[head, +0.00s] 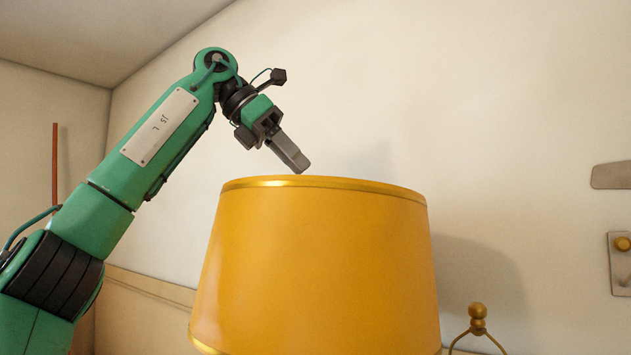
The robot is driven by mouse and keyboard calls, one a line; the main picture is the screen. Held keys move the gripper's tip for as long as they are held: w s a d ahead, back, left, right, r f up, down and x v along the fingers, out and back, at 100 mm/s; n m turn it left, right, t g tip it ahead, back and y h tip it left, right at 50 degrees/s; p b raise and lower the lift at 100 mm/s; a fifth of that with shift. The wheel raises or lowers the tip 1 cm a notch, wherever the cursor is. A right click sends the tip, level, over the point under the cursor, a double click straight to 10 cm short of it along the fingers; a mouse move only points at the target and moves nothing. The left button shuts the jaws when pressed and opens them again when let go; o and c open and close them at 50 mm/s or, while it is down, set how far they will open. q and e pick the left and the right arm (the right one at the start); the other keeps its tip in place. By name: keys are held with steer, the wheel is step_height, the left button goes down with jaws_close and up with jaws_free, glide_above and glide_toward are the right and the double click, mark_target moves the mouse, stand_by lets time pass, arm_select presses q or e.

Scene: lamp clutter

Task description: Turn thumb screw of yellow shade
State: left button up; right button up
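The yellow shade (318,265) fills the lower middle of the head view, with a shiny gold band along its top rim. Its thumb screw does not show; the inside of the shade is hidden behind its front wall. My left gripper (300,165) points down and to the right, with its fingertips just above the shade's top rim, left of its middle. The fingers overlap from this angle, so I cannot see whether there is a gap between them. My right gripper is not in view.
A gold ball finial (478,312) on a thin wire frame stands right of the shade. A red upright rod (55,165) is at the left.

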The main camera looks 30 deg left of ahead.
arm_select(q)
steer(key=x, duration=0.2)
steer(key=p+x, duration=0.1)
steer(key=x, duration=0.1)
steer(key=shift+s+d, duration=0.2)
steer(key=shift+s, duration=0.15)
steer(key=shift+w+d+f, duration=0.15)
steer(key=shift+w+f, duration=0.25)
steer(key=shift+w, duration=0.05)
steer(key=shift+s, duration=0.15)
jaws_close()
